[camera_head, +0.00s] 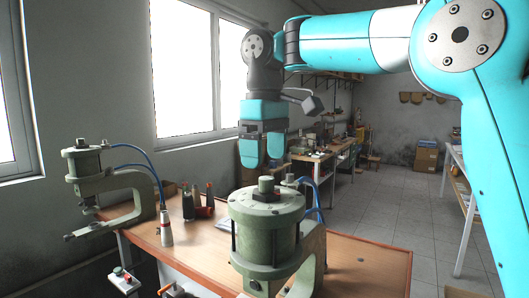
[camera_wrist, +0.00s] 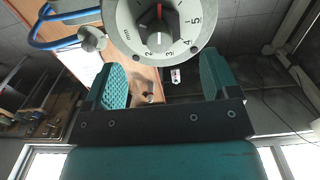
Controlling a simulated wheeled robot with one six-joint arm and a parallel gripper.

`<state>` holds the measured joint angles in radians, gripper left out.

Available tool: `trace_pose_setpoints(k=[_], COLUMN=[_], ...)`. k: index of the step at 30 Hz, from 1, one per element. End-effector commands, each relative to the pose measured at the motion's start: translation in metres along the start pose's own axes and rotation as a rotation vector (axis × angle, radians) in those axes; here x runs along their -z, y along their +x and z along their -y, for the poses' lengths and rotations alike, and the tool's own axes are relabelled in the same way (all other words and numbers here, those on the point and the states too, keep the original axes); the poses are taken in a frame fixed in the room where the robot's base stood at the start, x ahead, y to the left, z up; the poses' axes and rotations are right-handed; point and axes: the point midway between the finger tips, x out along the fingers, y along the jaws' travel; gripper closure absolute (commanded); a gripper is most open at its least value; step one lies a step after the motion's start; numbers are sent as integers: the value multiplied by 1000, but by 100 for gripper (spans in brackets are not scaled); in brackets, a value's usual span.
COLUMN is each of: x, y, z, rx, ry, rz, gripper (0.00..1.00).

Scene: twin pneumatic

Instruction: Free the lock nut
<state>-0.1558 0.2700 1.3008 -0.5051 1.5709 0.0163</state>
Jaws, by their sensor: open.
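A green pneumatic press (camera_head: 266,222) stands on the near end of the bench, with a round top plate and a squarish stub (camera_head: 266,185) at its centre. A second green press (camera_head: 88,165) stands at the left. In the wrist view a round grey dial (camera_wrist: 125,18) has numbers, a red pointer line and a central knob (camera_wrist: 160,40). I cannot tell for certain which part is the lock nut. My gripper (camera_head: 263,158) hangs open and empty, in the picture just above the near press's top. Its two teal fingers (camera_wrist: 162,72) are apart, with the dial beyond them.
The wooden bench (camera_head: 370,262) carries a grey-tipped bottle (camera_head: 166,230) and several dark bottles (camera_head: 187,203). Blue hoses (camera_head: 150,163) run from the presses. The floor (camera_head: 385,210) to the right is clear.

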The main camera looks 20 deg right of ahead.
Motion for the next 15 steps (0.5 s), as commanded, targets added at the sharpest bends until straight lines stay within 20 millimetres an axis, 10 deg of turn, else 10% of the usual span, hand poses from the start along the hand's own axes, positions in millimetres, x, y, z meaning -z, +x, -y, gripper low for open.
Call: trace_pose_setpoints(k=[15], x=[0], y=[-96], z=[0], rx=[0], ry=[0], rz=[1], gripper=[19])
